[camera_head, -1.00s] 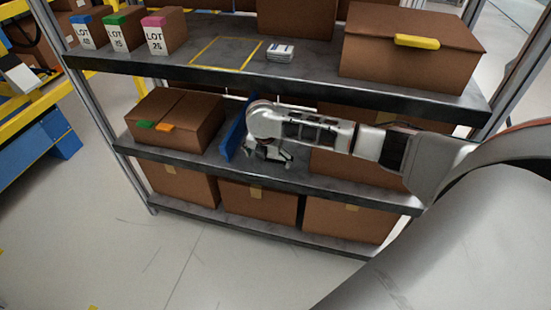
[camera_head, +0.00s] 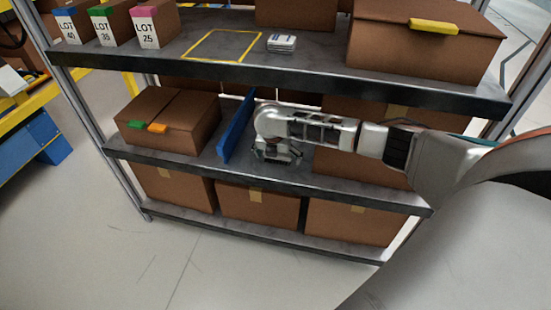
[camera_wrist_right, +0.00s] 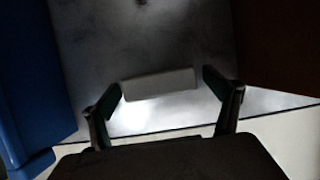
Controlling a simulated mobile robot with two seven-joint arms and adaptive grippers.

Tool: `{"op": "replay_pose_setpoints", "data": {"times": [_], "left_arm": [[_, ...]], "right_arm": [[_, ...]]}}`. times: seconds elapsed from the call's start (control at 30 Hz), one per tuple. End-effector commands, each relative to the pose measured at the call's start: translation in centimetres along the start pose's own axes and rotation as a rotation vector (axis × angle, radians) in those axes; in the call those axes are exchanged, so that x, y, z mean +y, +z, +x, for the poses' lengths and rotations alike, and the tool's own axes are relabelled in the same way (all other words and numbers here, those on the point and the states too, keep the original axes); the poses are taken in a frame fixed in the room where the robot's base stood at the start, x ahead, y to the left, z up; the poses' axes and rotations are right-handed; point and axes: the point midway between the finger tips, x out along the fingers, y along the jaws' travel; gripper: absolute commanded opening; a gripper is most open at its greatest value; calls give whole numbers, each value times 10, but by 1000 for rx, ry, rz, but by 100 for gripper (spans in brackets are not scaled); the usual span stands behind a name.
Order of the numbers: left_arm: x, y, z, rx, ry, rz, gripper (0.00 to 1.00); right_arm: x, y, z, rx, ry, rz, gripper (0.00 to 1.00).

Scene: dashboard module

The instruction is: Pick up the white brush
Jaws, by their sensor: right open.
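A pale, block-shaped thing (camera_wrist_right: 158,84), probably the white brush, lies on the grey middle shelf (camera_wrist_right: 95,35) in the right wrist view. Its bristles cannot be made out. My right gripper (camera_wrist_right: 163,92) is open, with one finger on each side of the block and visible gaps between. In the head view my right gripper (camera_head: 277,153) is low over the middle shelf, just right of the blue divider, and the brush cannot be made out there. My left gripper is not in view.
The blue divider (camera_head: 236,128) stands close left of my right gripper; it also shows in the wrist view (camera_wrist_right: 30,85). A brown box (camera_head: 168,120) is left of it, another (camera_head: 350,165) right. The upper shelf (camera_head: 290,72) hangs above my right arm.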

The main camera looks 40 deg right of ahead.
Motion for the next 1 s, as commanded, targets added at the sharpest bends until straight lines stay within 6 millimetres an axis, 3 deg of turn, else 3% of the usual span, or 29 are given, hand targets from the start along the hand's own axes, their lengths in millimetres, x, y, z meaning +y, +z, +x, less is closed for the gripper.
{"op": "replay_pose_setpoints", "data": {"times": [0.13,0.17,0.3,0.73,1.0], "left_arm": [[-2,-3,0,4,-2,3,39],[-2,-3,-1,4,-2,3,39],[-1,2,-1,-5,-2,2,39],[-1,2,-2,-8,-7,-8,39],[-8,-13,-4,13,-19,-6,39]], "right_arm": [[1,3,-4,-4,4,2,89],[1,3,-4,-4,4,2,84],[1,3,-4,-4,4,2,47],[1,3,-5,-3,3,2,43],[2,15,-31,-8,9,5,43]]}}
